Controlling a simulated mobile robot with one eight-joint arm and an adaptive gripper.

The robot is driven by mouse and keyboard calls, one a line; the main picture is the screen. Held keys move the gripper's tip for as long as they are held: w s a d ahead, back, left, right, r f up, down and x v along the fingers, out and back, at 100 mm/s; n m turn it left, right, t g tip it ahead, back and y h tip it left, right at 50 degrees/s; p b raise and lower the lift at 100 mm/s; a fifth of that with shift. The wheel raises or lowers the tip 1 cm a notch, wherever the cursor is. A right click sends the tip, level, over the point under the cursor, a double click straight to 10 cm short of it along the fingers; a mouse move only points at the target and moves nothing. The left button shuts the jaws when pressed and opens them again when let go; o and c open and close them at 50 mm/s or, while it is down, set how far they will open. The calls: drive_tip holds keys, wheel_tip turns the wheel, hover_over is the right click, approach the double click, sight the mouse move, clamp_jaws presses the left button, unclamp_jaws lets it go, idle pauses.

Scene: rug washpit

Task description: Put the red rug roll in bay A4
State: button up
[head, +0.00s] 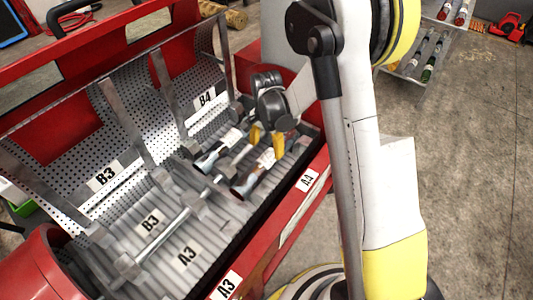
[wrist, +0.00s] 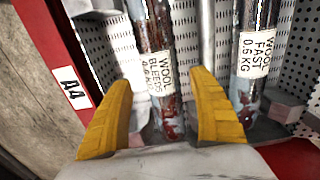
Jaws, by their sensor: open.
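A dark red, white-mottled roll (head: 246,183) lies on the ribbed cart floor beside the front A4 label (head: 307,180). In the wrist view this roll (wrist: 158,38) has a tag reading "WOOL BLEEDS" and lies between my fingers. My gripper (head: 267,140) is open, with its yellow fingertips down near the roll's far end; it also shows in the wrist view (wrist: 161,80). I cannot tell whether the fingers touch the roll. A second roll (head: 208,161), tagged "WOOL FAST", lies behind a metal rod on the B4 side; it shows at right in the wrist view (wrist: 246,92).
Bays A3 (head: 187,256) and B3 (head: 150,222) hold no roll in view. Upright metal dividers (head: 128,125) and a low rail (head: 165,237) separate bays. A perforated back panel (head: 70,150) rises behind. A rack (head: 412,72) with several rolls stands at upper right.

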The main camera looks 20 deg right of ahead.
sight(267, 157)
wheel_tip(267, 157, up, 4)
drive_tip(key=shift+f+p, duration=0.15)
drive_tip(key=shift+p, duration=0.3)
drive_tip(key=s+r+n+t, duration=0.2)
drive_tip(key=s+r+n, duration=0.15)
drive_tip(key=r, duration=0.75)
drive_tip(key=s+r+n+t, duration=0.2)
drive_tip(key=s+r, duration=0.3)
drive_tip(key=s, duration=0.3)
drive_tip(key=s+r+n+t, duration=0.3)
drive_tip(key=s+r+n, duration=0.2)
drive_tip(key=s, duration=0.3)
drive_tip(key=shift+s+r, duration=0.3)
drive_tip(key=shift+c, duration=0.6)
